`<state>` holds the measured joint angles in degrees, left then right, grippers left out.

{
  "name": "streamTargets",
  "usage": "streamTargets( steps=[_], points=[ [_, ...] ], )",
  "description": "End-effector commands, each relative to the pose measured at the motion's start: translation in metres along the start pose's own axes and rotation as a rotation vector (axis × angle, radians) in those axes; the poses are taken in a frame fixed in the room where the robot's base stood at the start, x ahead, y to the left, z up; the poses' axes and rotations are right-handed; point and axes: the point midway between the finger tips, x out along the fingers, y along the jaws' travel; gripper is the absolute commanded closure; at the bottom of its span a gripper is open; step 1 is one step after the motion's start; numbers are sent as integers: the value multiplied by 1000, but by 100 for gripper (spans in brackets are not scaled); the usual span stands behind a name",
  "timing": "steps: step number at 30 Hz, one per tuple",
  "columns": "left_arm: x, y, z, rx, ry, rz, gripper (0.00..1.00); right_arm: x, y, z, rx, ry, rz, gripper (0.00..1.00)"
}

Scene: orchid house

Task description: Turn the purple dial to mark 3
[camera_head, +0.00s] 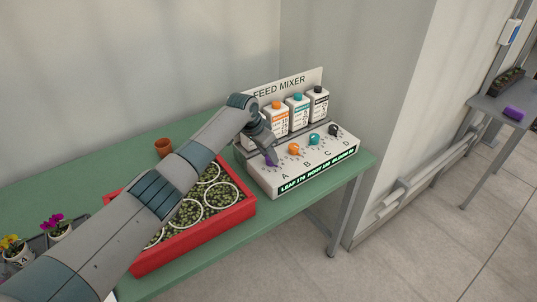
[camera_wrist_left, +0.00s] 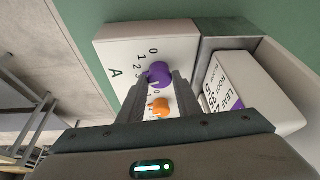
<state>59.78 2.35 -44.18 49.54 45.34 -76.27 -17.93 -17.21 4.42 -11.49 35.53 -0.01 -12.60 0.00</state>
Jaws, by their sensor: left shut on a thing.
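The feed mixer (camera_head: 315,165) is a white box at the right end of the green table. The purple dial (camera_head: 271,162) is at its left end, above the letter A. In the left wrist view the purple dial (camera_wrist_left: 158,73) sits between the fingertips, with marks 0, 1, 2 and 3 beside it. My left gripper (camera_head: 269,154) reaches down onto it and is shut on it; the gripper also shows in the left wrist view (camera_wrist_left: 159,80). I cannot tell which mark the dial points to. My right gripper is out of view.
An orange dial (camera_head: 293,149), a teal dial (camera_head: 314,140) and a black dial (camera_head: 334,130) stand in a row to the right. Bottles (camera_head: 299,112) stand behind them. A red tray (camera_head: 195,238) of potted plants lies under my left arm. A terracotta pot (camera_head: 163,147) stands behind it.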

Motion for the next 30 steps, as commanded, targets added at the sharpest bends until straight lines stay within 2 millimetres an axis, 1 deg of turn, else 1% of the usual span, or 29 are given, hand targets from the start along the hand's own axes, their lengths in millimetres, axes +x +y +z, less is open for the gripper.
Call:
streamTargets(
  steps=[2, 3, 4, 5, 14, 20, 26, 30],
  points=[
    [-1, 0, 0, 0, 0, -1, 92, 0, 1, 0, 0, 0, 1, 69],
    [-1, 0, 0, 0, 0, -2, 62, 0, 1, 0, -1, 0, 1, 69],
    [-1, 0, 0, 0, 0, -1, 55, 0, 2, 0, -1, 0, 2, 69],
    [-1, 0, 0, -1, 0, -1, 51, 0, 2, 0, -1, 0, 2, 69],
    [0, 0, 0, -1, 0, -1, 51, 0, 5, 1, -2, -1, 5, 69],
    [-6, 0, 0, -1, 1, 0, 51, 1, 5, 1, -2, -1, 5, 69],
    [-24, -1, 0, -1, 3, -1, 51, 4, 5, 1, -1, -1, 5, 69],
    [-46, -1, 0, 1, 3, -2, 51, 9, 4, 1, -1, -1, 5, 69]
  ],
)
